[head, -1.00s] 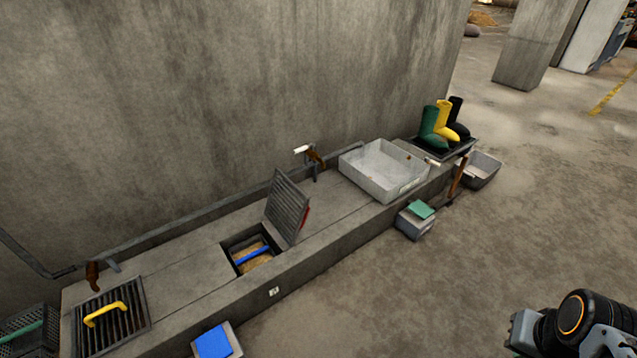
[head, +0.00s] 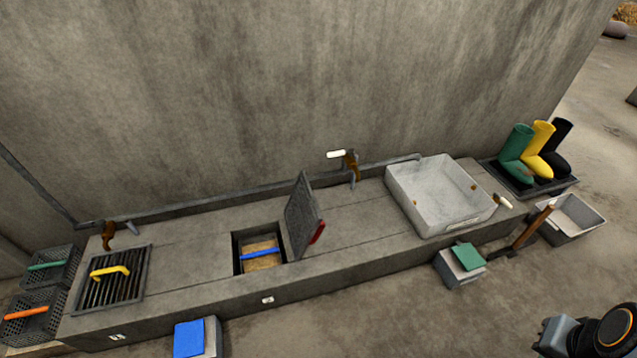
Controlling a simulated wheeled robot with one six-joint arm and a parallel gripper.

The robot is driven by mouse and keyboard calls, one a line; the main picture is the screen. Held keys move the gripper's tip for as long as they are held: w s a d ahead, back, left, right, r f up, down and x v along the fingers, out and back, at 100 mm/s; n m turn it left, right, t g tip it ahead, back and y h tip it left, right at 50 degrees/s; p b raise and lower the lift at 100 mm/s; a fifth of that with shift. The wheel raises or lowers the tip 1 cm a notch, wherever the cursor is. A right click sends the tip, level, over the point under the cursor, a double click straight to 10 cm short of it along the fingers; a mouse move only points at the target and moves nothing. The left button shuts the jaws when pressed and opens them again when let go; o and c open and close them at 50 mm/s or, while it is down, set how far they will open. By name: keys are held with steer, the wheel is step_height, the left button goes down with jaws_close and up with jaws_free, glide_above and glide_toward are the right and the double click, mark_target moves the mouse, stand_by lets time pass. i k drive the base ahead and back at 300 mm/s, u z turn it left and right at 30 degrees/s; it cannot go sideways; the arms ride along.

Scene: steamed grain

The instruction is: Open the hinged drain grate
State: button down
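A grate with a red handle (head: 304,216) stands raised, nearly upright, at the right edge of a square pit in the concrete ledge. The pit (head: 238,262) is open; a blue bar (head: 260,254) lies across it above a tan bottom. A second grate (head: 112,286) with a yellow handle (head: 110,272) lies flat in the ledge at the left. Only part of my arm shows at the lower right corner, well away from both grates. My gripper's fingers cannot be made out.
A white basin (head: 440,215) sits on the ledge, right of the raised grate. Brown taps (head: 351,166) line the wall. Boots (head: 516,150) stand on a tray at the right. A blue-topped box (head: 189,340) and a green-topped box (head: 460,270) stand on the floor before the ledge. Crates (head: 32,312) stand left.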

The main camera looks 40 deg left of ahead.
mark_target(303, 216)
steer(key=u, duration=0.7)
steer(key=i, duration=0.9)
steer(key=u, duration=1.25)
steer(key=i, duration=0.3)
steer(key=u, duration=0.4)
